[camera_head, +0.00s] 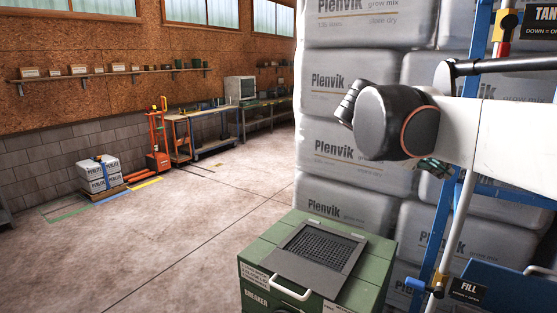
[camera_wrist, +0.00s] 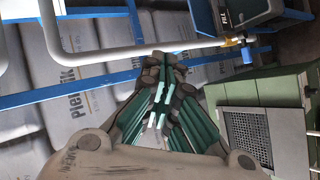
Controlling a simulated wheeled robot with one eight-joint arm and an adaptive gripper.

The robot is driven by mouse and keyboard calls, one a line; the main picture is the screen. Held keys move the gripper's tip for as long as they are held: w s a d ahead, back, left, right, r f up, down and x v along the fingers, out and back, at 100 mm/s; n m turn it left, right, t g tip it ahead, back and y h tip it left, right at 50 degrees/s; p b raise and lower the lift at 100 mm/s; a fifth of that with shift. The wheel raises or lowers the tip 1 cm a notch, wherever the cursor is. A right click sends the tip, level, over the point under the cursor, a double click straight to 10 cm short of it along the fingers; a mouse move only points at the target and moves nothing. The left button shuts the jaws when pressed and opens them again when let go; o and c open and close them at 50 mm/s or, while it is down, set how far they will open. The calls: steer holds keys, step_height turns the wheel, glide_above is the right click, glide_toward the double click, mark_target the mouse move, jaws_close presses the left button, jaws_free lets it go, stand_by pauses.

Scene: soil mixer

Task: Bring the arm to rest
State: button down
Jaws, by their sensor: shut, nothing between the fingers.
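My arm (camera_head: 500,130) reaches in from the right edge in the head view, with a white link and a dark rounded joint. It is in front of the stacked grey bags. My gripper (camera_wrist: 160,95) shows in the wrist view with its green-padded fingers shut and nothing between them. In the head view only a small part of it shows below the arm; the rest is hidden. The gripper is apart from the green breaker box (camera_head: 262,250), which also shows at the right in the wrist view (camera_wrist: 270,88).
Stacked Plenvik bags (camera_head: 345,90) stand close behind my arm. A blue frame (camera_head: 438,235) with pipes and a FILL sign (camera_head: 467,291) is at the right. A pallet of bags (camera_head: 98,173), an orange pallet truck (camera_head: 158,140) and workbenches (camera_head: 205,122) line the far wall.

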steer(key=s+a+f+t+y+b, duration=0.1)
steer(key=s+a+f+y+b, duration=0.2)
steer(key=f, duration=1)
steer(key=s+a+f+m+t+y+b, duration=0.1)
steer(key=s+a+f+y+b, duration=0.3)
steer(key=f, duration=1)
steer(key=s+a+f+m+t+y+b, duration=0.1)
steer(key=s+a+f+y+b, duration=0.3)
steer(key=s+f, duration=0.7)
step_height(320, 180, down, 3)
steer(key=a+b, duration=0.2)
steer(key=b, duration=0.2)
steer(key=shift+s, duration=0.25)
